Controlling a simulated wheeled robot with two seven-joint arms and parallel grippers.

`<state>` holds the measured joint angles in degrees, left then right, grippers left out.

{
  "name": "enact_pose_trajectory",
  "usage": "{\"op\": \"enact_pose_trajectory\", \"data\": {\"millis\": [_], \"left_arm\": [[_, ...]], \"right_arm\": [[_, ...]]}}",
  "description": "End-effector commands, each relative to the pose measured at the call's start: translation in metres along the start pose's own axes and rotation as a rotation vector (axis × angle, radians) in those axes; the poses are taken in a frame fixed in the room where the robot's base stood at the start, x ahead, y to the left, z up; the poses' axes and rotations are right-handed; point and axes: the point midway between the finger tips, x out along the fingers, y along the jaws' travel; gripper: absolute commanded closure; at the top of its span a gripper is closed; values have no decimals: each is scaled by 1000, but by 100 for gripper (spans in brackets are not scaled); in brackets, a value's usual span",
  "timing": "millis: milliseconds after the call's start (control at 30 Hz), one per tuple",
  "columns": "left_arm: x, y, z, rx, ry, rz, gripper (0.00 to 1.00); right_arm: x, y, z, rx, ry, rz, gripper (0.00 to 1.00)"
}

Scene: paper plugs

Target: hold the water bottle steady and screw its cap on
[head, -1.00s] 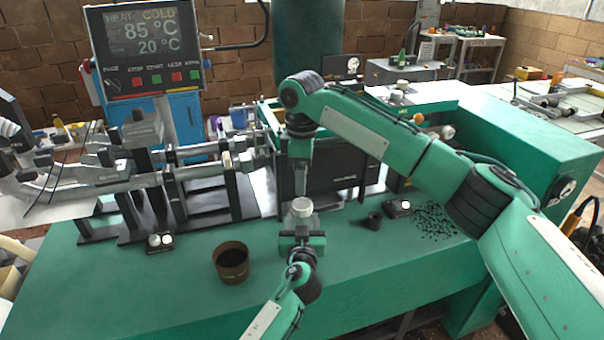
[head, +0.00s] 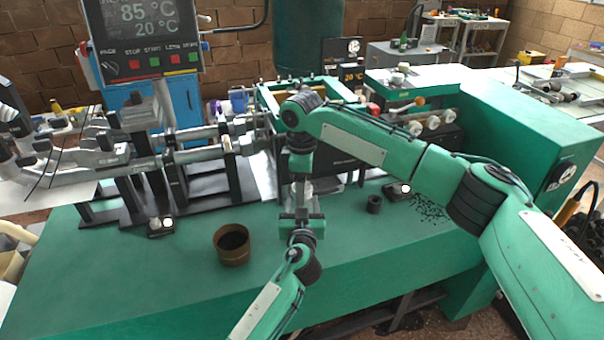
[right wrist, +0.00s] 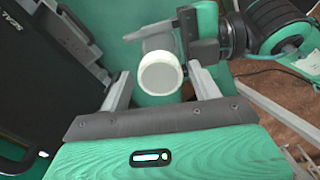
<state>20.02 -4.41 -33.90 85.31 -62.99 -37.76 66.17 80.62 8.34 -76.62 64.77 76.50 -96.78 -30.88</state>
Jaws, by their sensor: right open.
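A round white top (right wrist: 160,73), which I take to be the cap, lies between the two spread fingers of my right gripper (right wrist: 162,88) in the right wrist view; neither finger clearly touches it. In the head view my right gripper (head: 302,190) points down from above, just beyond my left gripper (head: 301,217). The left gripper comes in level from the front and also shows in the right wrist view (right wrist: 170,42), beside the white top.
A brown cup (head: 231,246) with dark contents stands on the green bench (head: 150,285) to the left. A small dark cup (head: 374,204) and a small black block with a white knob (head: 397,191) are at the right. Metal machinery (head: 180,160) fills the back left.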

Motion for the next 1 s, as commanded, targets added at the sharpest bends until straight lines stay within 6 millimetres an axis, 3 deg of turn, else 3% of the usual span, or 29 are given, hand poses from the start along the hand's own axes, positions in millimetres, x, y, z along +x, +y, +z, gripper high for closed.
{"op": "enact_pose_trajectory", "data": {"millis": [300, 533, 733, 1000], "left_arm": [[0, 0, 0, 0, 0, 0, 100], [0, 0, 0, 0, 0, 0, 100], [0, 0, 0, 0, 0, 0, 100], [0, 0, 0, 0, -1, 0, 100]], "right_arm": [[2, 0, 0, 0, 0, 0, 38], [2, 0, 0, 0, 0, 0, 82], [2, 0, 0, 5, 0, 0, 83], [1, 0, 0, 152, 1, 1, 83]]}}
